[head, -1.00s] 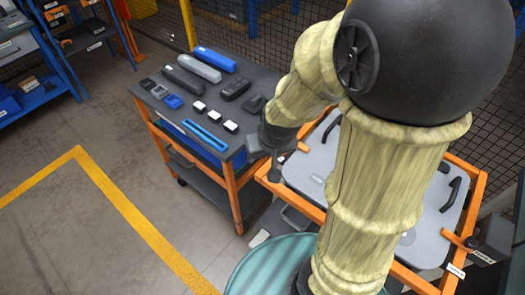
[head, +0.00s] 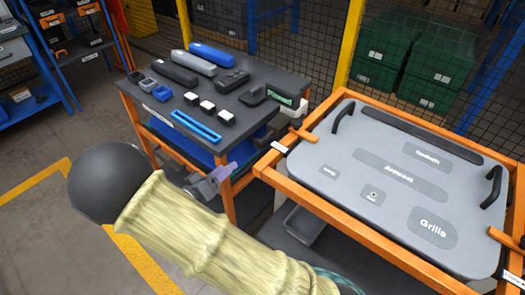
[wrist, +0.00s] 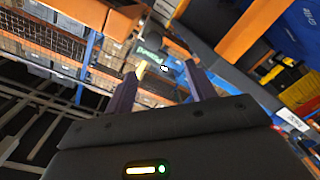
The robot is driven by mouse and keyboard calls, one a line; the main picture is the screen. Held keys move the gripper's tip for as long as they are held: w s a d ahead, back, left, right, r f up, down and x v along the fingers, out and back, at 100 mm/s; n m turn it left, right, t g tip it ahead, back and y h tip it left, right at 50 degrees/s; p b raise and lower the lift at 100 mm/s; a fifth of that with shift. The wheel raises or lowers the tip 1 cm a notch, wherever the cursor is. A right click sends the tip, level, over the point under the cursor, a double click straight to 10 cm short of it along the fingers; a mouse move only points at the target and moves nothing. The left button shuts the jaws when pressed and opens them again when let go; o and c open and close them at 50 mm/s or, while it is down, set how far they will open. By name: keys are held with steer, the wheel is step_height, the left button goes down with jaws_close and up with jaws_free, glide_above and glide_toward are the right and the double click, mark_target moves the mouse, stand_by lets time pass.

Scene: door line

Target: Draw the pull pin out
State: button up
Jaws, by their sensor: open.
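My gripper (head: 226,172) is low between the tool cart and the orange-framed cart in the head view. In the wrist view its two dark fingers (wrist: 162,82) stand apart, with nothing seen held between them. A green-and-white label (head: 280,99), seemingly reading "Pinned", is at the right end of the tool cart; it also shows beyond the fingers in the wrist view (wrist: 150,57). A small pale yellow piece (wrist: 141,70) shows by the left fingertip; I cannot tell if it is the pull pin. I cannot clearly make out the pin in the head view.
The tool cart's dark top (head: 262,72) bears several tools and small blocks. The orange-framed cart (head: 345,230) carries a grey panel (head: 340,160) with black handles and orange clamps at its sides. Mesh fencing (head: 300,40) stands behind. Open floor (head: 40,215) lies left.

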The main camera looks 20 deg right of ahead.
mark_target(263, 139)
steer(key=shift+s+h, duration=0.4)
steer(key=shift+s, duration=0.05)
steer(key=x, duration=1.7)
steer(key=shift+w+d+f, duration=0.1)
steer(key=shift+d+f, duration=0.1)
jaws_close()
steer(key=shift+p, duration=0.3)
